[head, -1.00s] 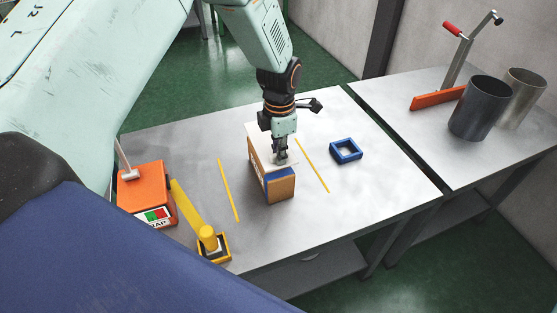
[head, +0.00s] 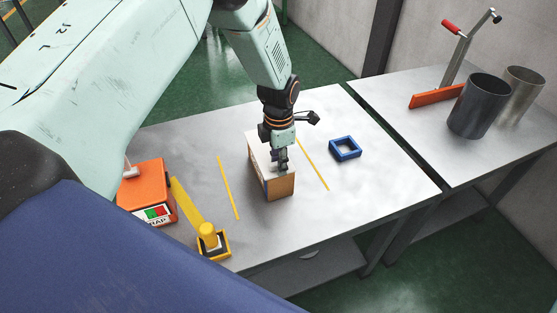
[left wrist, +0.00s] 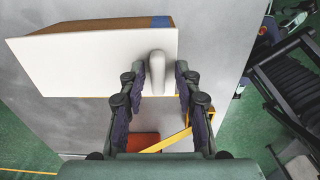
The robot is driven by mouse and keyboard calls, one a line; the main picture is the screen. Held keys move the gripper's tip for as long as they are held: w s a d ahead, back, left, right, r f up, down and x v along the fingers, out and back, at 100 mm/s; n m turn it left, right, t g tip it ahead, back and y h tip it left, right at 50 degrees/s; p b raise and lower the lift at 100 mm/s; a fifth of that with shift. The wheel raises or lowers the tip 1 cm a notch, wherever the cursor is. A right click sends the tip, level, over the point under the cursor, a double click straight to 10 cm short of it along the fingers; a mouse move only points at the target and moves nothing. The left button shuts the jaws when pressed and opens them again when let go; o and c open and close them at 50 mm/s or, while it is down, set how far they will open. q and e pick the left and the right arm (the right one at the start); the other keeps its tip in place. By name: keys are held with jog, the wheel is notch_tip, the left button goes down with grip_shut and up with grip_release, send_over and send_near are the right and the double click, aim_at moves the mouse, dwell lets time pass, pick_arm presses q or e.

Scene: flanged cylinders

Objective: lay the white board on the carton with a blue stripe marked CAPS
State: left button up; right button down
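The white board (head: 257,142) lies over the top of the brown carton (head: 280,187) on the table. In the left wrist view the board (left wrist: 80,65) covers most of the carton, and a brown strip of carton (left wrist: 100,27) shows beyond its edge, with blue (left wrist: 161,22) at one end. No CAPS lettering is readable. A pale knob (left wrist: 157,72) stands on the board. My left gripper (head: 280,165) is down at the board; its fingers (left wrist: 160,80) stand either side of the knob with a gap visible. My right gripper is not in view.
Yellow strips (head: 228,187) (head: 313,165) lie either side of the carton. A blue square frame (head: 345,149) is to the right. An orange box (head: 148,187) and a yellow holder (head: 213,246) stand at left. Dark and grey cylinders stand on the second table (head: 400,82).

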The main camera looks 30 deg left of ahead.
pick_arm(q)
jog(key=shift+w+a+r, duration=0.1)
jog(key=shift+r, duration=0.4)
notch_tip(320, 180, up, 11)
jog(key=s+f+m, duration=0.4)
jog(key=s+f, duration=0.1)
jog(key=s+d+f+m, duration=0.1)
jog(key=s+f+m, duration=0.4)
jog(key=f, duration=0.1)
jog(key=s+d+f+m, duration=0.1)
jog(key=s+f+m, duration=0.3)
jog(key=s+f, duration=0.2)
jog(key=shift+d, duration=0.25)
jog(key=s+f+m, duration=0.1)
jog(key=s+m, duration=0.1)
jog(key=s, duration=0.1)
jog(key=s+f+m, duration=0.1)
jog(key=s+m, duration=0.1)
jog(key=s, duration=0.1)
jog(key=s+f+m, duration=0.1)
jog(key=s+m, duration=0.1)
jog(key=s, duration=0.1)
jog(key=shift+d+f, duration=0.1)
jog(key=shift+d, duration=0.15)
jog(key=s+m, duration=0.8)
jog(key=s, duration=0.1)
jog(key=shift+s, duration=0.4)
